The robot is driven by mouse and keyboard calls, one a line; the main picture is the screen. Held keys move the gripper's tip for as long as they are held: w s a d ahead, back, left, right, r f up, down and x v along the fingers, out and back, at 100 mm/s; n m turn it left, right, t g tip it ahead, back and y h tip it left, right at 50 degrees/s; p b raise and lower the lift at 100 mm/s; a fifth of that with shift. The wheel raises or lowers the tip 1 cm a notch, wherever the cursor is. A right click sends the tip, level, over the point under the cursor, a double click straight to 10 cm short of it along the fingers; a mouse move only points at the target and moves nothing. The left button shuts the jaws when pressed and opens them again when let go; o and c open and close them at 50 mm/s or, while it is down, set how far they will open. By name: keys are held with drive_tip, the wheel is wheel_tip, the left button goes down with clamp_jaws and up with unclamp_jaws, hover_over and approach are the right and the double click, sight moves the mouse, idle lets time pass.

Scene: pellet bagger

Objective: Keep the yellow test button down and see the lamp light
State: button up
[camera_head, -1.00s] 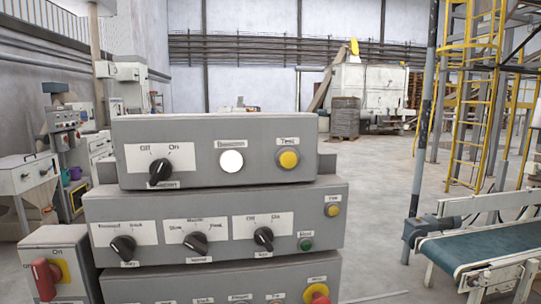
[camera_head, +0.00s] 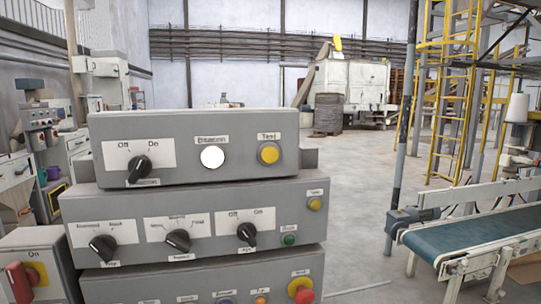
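The yellow test button (camera_head: 269,153) sits at the right of the top grey control box (camera_head: 230,124), under a label that seems to read "Test". A round white lamp (camera_head: 212,157) is to its left; it looks bright white, but I cannot tell whether it is lit. A black Off/On knob (camera_head: 139,169) is at the left of the same panel. A second yellow button (camera_head: 314,203) is on the middle box. My gripper is not in view, and nothing touches the test button.
The middle box has several black knobs and a green button (camera_head: 289,239). A red emergency button (camera_head: 301,290) is on the lowest box, and a red-handled switch (camera_head: 20,281) at lower left. A conveyor (camera_head: 480,240) stands at right. Open floor (camera_head: 365,190) lies between.

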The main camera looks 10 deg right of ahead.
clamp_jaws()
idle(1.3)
